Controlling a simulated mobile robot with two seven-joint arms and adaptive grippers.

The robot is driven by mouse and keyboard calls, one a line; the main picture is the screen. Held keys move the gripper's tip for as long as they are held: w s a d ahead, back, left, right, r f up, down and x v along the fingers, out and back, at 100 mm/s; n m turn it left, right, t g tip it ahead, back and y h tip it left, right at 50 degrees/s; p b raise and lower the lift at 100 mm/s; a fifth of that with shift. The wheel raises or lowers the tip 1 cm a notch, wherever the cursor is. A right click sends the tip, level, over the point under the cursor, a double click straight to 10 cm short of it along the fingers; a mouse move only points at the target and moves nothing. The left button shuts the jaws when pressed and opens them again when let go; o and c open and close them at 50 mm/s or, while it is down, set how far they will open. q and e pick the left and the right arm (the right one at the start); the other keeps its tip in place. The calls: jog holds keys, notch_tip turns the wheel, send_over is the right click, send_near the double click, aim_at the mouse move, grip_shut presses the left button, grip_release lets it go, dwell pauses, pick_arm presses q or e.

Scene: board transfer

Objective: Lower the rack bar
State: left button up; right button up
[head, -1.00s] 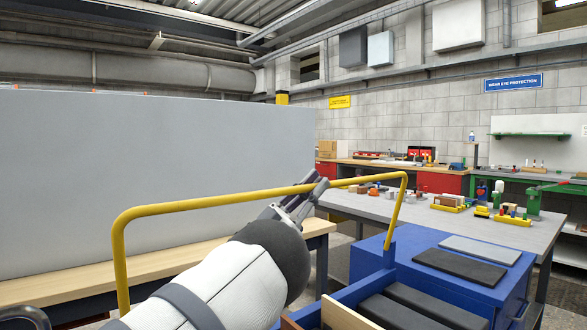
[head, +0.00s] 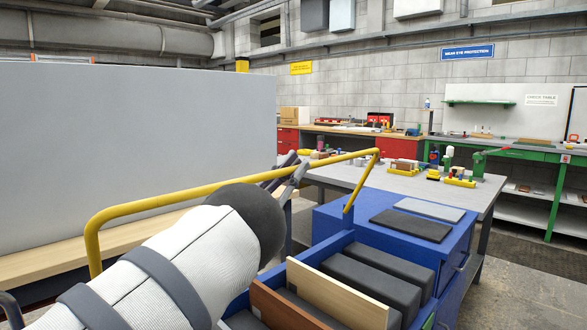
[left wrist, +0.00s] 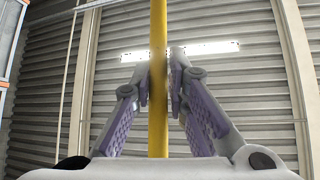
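The yellow rack bar (head: 225,186) spans the front of the head view. Its right leg (head: 362,184) leans down to the blue rack, and its left leg (head: 93,250) drops behind my left arm. My left gripper (head: 293,172) is at the bar's long top rail, right of its middle. In the left wrist view the bar (left wrist: 158,90) runs between the two fingers, and the fingertips of the gripper (left wrist: 160,82) close in on it from both sides. My right gripper is out of view.
The blue rack (head: 332,246) holds dark boards (head: 375,282) and wooden boards (head: 335,292) upright. Two flat boards lie on the blue cabinet (head: 445,236) beside it. A large grey panel (head: 130,140) stands at the left. A grey table (head: 400,182) with small parts is behind.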

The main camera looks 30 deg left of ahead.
pick_arm(q)
jog(key=shift+o, duration=1.2)
jog(key=shift+s+a+f, duration=0.2)
jog(key=shift+a+f, duration=0.1)
jog(key=shift+f, duration=0.45)
jog(key=s+a, duration=0.6)
jog(key=s, duration=0.5)
jog(key=shift+s+a+f, duration=0.3)
jog(key=shift+s, duration=0.1)
